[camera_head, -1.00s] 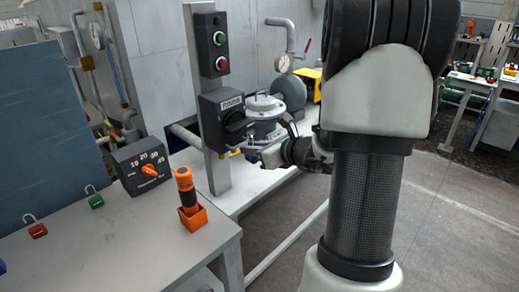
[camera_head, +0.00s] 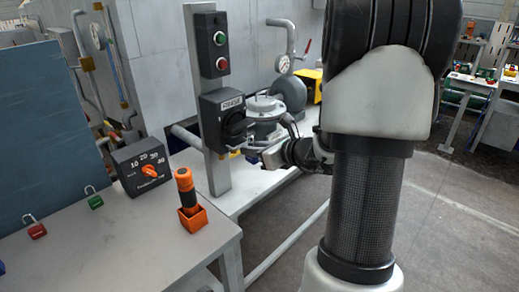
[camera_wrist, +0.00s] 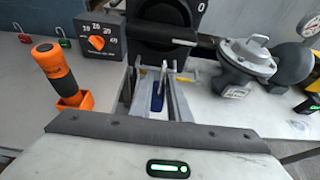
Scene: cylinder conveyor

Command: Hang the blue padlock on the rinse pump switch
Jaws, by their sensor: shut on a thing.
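The rinse pump switch (camera_head: 234,122) is a black box with a rotary knob and a RINSE label, mounted on a grey post. In the wrist view its dark knob (camera_wrist: 165,28) and a "0" mark show at the top. My gripper (camera_head: 240,149) is just in front of and below the switch. In the wrist view my gripper (camera_wrist: 160,75) is shut on the blue padlock (camera_wrist: 157,103), whose blue body shows between the fingers. The shackle is hard to make out, and I cannot tell whether it touches the switch.
A box with green and red buttons (camera_head: 212,45) sits above the switch. A dial box (camera_head: 146,165), orange-handled tool in a holder (camera_head: 187,190), red padlock (camera_head: 35,228) and green padlock (camera_head: 94,199) are on the left table. A grey pump (camera_wrist: 246,58) stands close right.

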